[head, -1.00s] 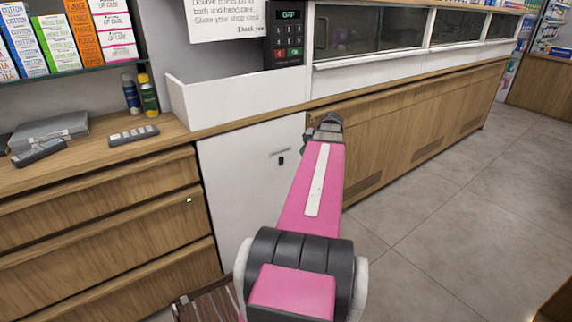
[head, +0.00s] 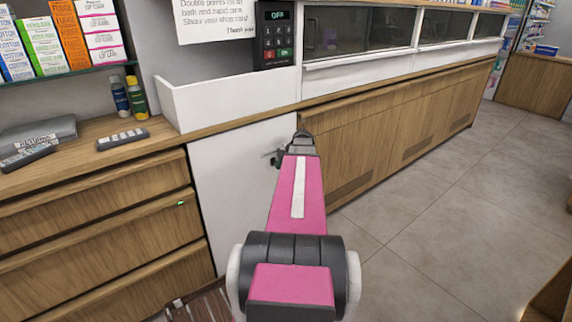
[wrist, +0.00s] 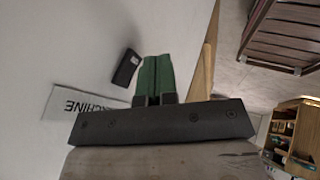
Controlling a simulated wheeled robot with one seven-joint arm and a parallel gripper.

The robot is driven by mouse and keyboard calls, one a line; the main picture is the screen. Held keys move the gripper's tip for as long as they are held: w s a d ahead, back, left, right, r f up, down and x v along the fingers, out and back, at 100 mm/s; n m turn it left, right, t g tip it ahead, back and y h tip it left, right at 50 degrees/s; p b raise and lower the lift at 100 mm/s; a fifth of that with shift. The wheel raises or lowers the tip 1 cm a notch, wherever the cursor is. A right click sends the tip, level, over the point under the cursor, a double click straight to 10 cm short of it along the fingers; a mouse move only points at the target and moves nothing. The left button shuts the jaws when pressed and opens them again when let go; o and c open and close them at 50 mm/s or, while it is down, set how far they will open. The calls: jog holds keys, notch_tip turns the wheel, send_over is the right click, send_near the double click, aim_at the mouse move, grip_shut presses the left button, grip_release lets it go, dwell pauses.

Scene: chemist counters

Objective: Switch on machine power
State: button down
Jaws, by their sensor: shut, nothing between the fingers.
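A small black switch (wrist: 125,67) sits on a white panel (head: 232,175), beside a label (wrist: 90,108) that reads "MACHINE" upside down in the wrist view. In the head view my gripper hides the switch and label. My gripper (head: 274,158) is in front of the panel. Its green fingertips (wrist: 154,62) are closed together and empty, just right of the switch in the wrist view. I cannot tell whether they touch the panel. A keypad unit (head: 278,36) above shows "OFF" in green.
A wooden counter (head: 140,143) with drawers is at the left, carrying a remote-like device (head: 122,139), a grey box and bottles (head: 136,98). Wooden cabinets (head: 395,140) run back to the right. A slatted wooden item (head: 200,303) stands low in front. The tiled floor at right is clear.

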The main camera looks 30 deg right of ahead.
jog(key=shift+w+f, duration=0.1)
jog(key=shift+w, duration=0.75)
jog(key=shift+w+f, duration=0.1)
jog(key=shift+w, duration=0.3)
jog(key=shift+s+a, duration=0.1)
jog(key=shift+s, duration=0.05)
jog(key=shift+r, duration=0.85)
